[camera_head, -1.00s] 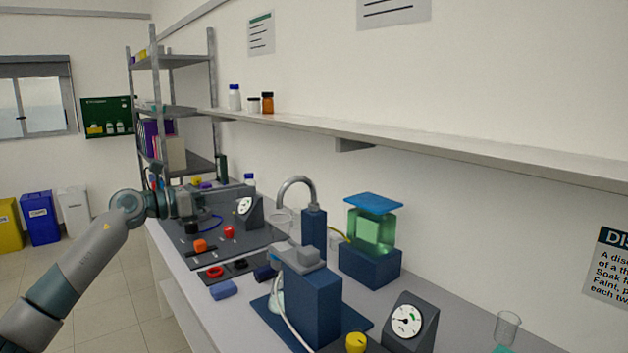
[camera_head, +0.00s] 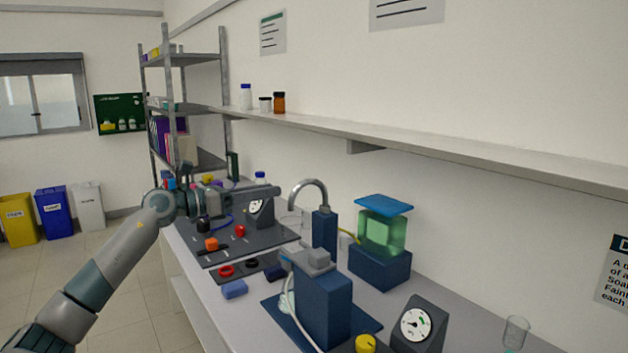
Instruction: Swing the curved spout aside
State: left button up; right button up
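The curved spout (camera_head: 309,184) is a grey metal arch on top of a dark blue post (camera_head: 324,230), mid-bench. Its free end points left, above a clear beaker (camera_head: 291,223). My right gripper is not in view.
A tank with a blue lid (camera_head: 384,204) stands right of the post. A blue pump block (camera_head: 322,302) and a gauge (camera_head: 416,325) are nearer. A dark board (camera_head: 235,245) with red and orange parts lies left. A wall shelf (camera_head: 400,137) runs above.

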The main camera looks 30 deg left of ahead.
aim_at(304, 184)
pick_arm(q)
jog(key=p+x, duration=0.1)
jog(key=x, duration=0.1)
jog(key=p+x, duration=0.1)
jog(key=x, duration=0.1)
jog(key=p+x, duration=0.1)
jog(key=shift+w+d+r, duration=0.25)
jog(key=shift+w+r, duration=0.05)
jog(key=p+x, duration=0.2)
jog(key=x, duration=0.4)
jog(key=shift+w+d+f+p, duration=0.1)
jog(key=shift+w+f+p, duration=0.1)
jog(key=shift+w+p, duration=0.2)
jog(key=shift+w+d+f, duration=0.15)
jog(key=shift+w+d, duration=0.2)
jog(key=shift+w, duration=0.25)
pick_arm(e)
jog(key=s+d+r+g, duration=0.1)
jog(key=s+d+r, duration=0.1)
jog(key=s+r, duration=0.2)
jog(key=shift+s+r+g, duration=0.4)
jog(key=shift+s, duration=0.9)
